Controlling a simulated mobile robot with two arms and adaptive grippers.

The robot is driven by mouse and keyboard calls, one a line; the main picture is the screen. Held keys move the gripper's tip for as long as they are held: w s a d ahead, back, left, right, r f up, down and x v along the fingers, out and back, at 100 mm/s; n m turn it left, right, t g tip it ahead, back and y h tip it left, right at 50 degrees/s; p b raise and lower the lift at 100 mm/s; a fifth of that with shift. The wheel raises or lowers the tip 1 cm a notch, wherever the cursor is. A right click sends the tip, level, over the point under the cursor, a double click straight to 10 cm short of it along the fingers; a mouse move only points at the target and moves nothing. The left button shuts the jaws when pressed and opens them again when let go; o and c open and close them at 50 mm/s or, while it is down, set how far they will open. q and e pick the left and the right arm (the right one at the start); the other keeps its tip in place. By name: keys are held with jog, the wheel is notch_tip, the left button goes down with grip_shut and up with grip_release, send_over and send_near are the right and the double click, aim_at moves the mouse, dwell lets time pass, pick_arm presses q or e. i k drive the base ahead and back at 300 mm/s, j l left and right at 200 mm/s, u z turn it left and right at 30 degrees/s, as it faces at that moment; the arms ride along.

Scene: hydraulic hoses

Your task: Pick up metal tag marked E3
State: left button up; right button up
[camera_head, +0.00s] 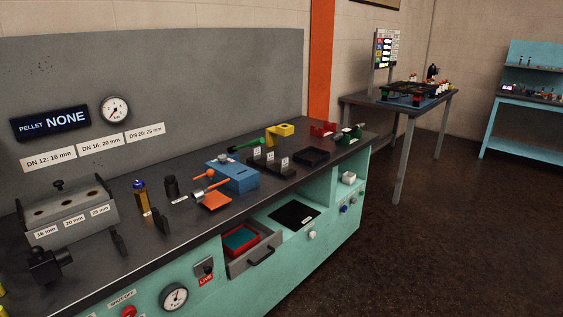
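I cannot pick out a metal tag marked E3; the small markings are too small to read. Several small pale tags or labels (270,160) stand on a black stepped holder (262,166) toward the right of the workbench, and their marks are not legible. Another small pale label (180,199) lies on the bench top near an orange plate (214,200). Neither of my grippers shows in the head view.
Dark floor (450,220) is clear at right, before another table (440,103).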

aim_at(256, 150)
jog(key=i+l, duration=0.25)
jog(key=i, duration=0.15)
jog(key=i+l, duration=0.25)
jog(key=i, duration=0.15)
jog(key=i+l+z, duration=0.1)
jog(key=i+l, duration=0.15)
jog(key=i, duration=0.15)
jog(key=i+l, duration=0.2)
jog(key=i, duration=0.25)
